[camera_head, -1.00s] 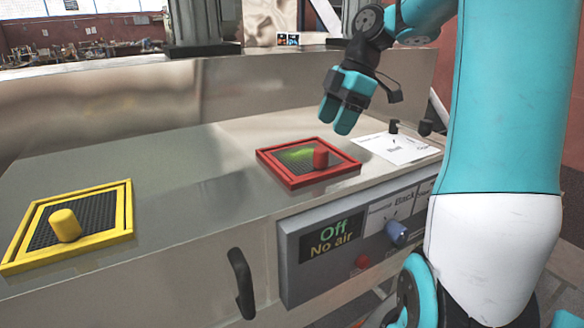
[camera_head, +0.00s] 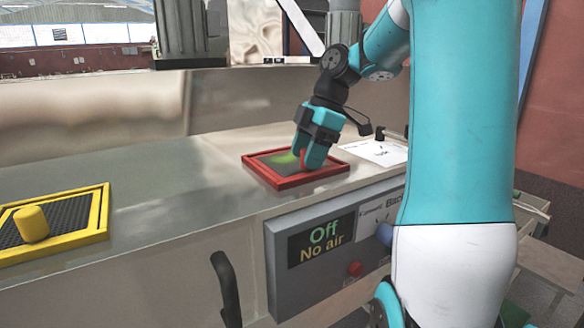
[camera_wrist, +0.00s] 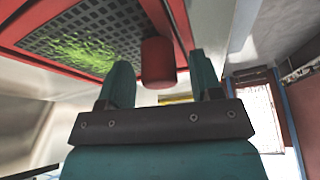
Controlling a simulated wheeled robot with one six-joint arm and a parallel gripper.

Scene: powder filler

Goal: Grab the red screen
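The red screen (camera_head: 262,173) lies flat on the metal counter in the head view. It has a square red frame, a dark mesh with a bright green-yellow patch, and a red knob. My gripper (camera_head: 308,160) is over its right part, at the knob, hiding most of it. In the wrist view the red knob (camera_wrist: 158,62) stands between the two teal fingers of my gripper (camera_wrist: 160,82). The fingers are apart, with a visible gap on each side of the knob. The screen's mesh (camera_wrist: 85,40) fills the upper left there.
A yellow screen (camera_head: 60,245) with a yellow knob sits on the counter at the left. A white paper (camera_head: 378,152) lies right of the red screen. A control box (camera_head: 280,262) reading "Off / No air" is on the counter front, with a black handle (camera_head: 226,290) to its left.

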